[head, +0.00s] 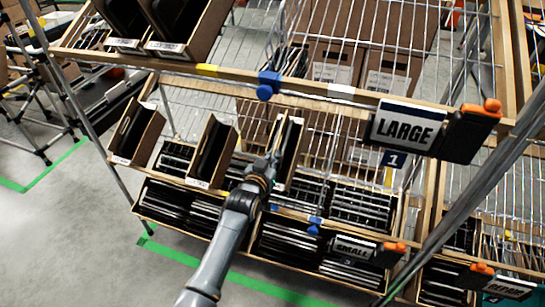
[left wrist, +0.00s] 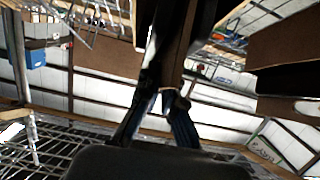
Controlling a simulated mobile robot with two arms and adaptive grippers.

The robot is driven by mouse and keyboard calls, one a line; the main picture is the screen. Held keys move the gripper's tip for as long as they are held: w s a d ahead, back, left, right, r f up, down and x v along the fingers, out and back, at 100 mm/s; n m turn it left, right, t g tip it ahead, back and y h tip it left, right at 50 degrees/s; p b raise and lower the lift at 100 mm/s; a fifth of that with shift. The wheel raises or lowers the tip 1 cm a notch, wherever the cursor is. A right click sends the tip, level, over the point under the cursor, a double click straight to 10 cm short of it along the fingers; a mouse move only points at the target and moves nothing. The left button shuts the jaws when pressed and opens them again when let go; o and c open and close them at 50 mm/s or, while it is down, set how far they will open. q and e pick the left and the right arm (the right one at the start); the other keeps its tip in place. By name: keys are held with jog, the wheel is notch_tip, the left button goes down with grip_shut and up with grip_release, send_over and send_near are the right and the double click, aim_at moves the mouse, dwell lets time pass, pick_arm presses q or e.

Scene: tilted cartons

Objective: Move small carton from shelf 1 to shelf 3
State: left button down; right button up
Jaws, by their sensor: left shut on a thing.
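A narrow brown small carton (head: 291,150) stands tilted on the middle shelf level of the rack, at the right of a row of similar cartons. My left gripper (head: 269,164) is at its near left edge and is shut on it. In the left wrist view the two dark fingers (left wrist: 163,100) close on the brown carton wall (left wrist: 178,42). A blue plate with a 1 (head: 393,160) hangs under the LARGE sign (head: 408,125). My right gripper is not in view.
Two other open cartons (head: 212,151) (head: 137,134) stand to the left on the same level. Larger cartons (head: 345,50) sit on the upper level behind wire mesh. A SMALL sign (head: 353,248) marks the lower level of dark slatted lanes. A grey rack post (head: 470,205) stands at right.

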pick_arm(q)
jog(key=shift+r, duration=0.15)
jog(key=c, duration=1.4)
grip_release()
jog(key=shift+c, duration=0.2)
jog(key=shift+f, duration=0.3)
jog(key=v, duration=1.2)
jog(key=shift+r, duration=0.2)
jog(key=shift+f, duration=0.1)
